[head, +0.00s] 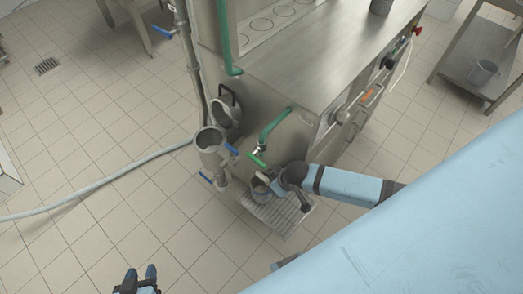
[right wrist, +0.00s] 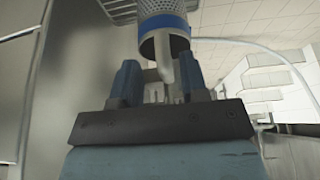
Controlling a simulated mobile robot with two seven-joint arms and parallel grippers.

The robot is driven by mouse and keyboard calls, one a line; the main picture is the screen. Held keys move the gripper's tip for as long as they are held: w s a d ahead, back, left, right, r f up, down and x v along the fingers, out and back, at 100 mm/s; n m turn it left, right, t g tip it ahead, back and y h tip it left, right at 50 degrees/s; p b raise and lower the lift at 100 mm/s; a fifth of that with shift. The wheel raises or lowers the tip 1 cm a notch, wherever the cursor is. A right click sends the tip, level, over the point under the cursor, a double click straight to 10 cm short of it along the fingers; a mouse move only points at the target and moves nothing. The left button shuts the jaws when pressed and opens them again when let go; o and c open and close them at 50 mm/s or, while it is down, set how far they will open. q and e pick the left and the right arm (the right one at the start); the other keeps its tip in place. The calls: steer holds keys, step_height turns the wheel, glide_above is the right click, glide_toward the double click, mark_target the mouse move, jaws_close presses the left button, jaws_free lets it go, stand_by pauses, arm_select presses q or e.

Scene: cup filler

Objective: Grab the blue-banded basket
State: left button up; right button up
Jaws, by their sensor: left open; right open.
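The blue-banded basket (right wrist: 163,22) is a perforated metal cylinder with a blue band, at the top of the right wrist view. Its pale handle (right wrist: 163,66) reaches down between the two fingers of my right gripper (right wrist: 161,78), which is open around it. In the head view the basket (head: 260,192) is small and partly hidden by my right gripper, over the slatted tray at the machine's foot. I cannot tell whether it rests on the tray. My left gripper (head: 141,274) is open and empty at the bottom of the head view, well away from the basket.
The slatted tray (head: 284,216) juts from the steel machine (head: 305,72). A green-handled tap (head: 258,157) hangs above the basket. A grey funnel-like vessel (head: 210,141) with blue valves and a hose (head: 100,179) stand left. The tiled floor at left is mostly clear.

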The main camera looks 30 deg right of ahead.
mark_target(262, 176)
steer(key=w, duration=0.2)
steer(key=w+a, duration=0.1)
steer(key=w, duration=0.1)
steer(key=w+a, duration=0.1)
steer(key=shift+w+a+f, duration=0.1)
steer(key=shift+w, duration=0.3)
steer(key=shift+w+f, duration=0.1)
steer(key=shift+f, duration=0.65)
steer(key=shift+w+f, duration=0.25)
steer(key=shift+f, duration=0.3)
jaws_close()
